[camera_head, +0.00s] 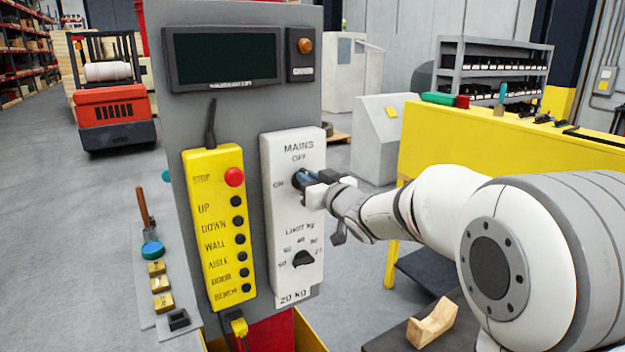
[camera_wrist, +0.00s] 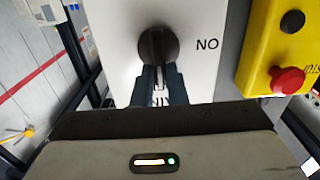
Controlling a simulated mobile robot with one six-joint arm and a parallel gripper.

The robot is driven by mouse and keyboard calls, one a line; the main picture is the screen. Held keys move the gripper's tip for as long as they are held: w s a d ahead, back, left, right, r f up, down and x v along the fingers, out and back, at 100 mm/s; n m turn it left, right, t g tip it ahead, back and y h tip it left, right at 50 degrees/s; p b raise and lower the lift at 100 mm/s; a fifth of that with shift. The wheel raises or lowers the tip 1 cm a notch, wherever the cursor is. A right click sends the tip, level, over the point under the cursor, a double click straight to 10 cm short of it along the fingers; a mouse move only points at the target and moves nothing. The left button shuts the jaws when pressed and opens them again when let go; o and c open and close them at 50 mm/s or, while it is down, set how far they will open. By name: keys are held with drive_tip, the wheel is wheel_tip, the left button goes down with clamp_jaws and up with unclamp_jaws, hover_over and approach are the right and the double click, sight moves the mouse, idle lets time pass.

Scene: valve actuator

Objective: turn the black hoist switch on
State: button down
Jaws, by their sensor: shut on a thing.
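The black mains switch (camera_head: 297,179) is a round knob on the upper part of the white panel (camera_head: 284,222), below the words MAINS and OFF, with ON to its left. In the wrist view the knob (camera_wrist: 157,42) fills the top middle, with the ON label upside down to its right. Its grip bar lies upright there, in line with my fingers. My gripper (camera_head: 308,180) reaches in from the right and is shut on the knob's bar; its two dark fingers (camera_wrist: 160,72) lie on either side. The fingers partly hide the knob in the head view.
A second black knob (camera_head: 303,259), marked LIMIT KG, sits lower on the white panel. The yellow pendant (camera_head: 218,230) with a red stop button (camera_head: 234,177) hangs to the left. A yellow bench (camera_head: 480,150) stands behind my arm.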

drive_tip(key=n+b, duration=0.4)
drive_tip(key=a+n+b, duration=0.1)
drive_tip(key=n+b, duration=0.4)
drive_tip(key=s+f+n+b, duration=0.1)
drive_tip(key=n+b, duration=0.3)
drive_tip(key=n, duration=0.1)
drive_tip(key=shift+a+b, duration=0.25)
drive_tip(key=shift+b, duration=0.1)
drive_tip(key=shift+f+n+b, duration=0.15)
drive_tip(key=shift+n+b, duration=0.65)
drive_tip(key=shift+n, duration=0.8)
drive_tip(key=c, duration=1.6)
unclamp_jaws()
drive_tip(key=shift+w+f, duration=0.1)
drive_tip(key=shift+w, duration=0.05)
drive_tip(key=shift+o, duration=0.8)
drive_tip(key=shift+f, duration=0.1)
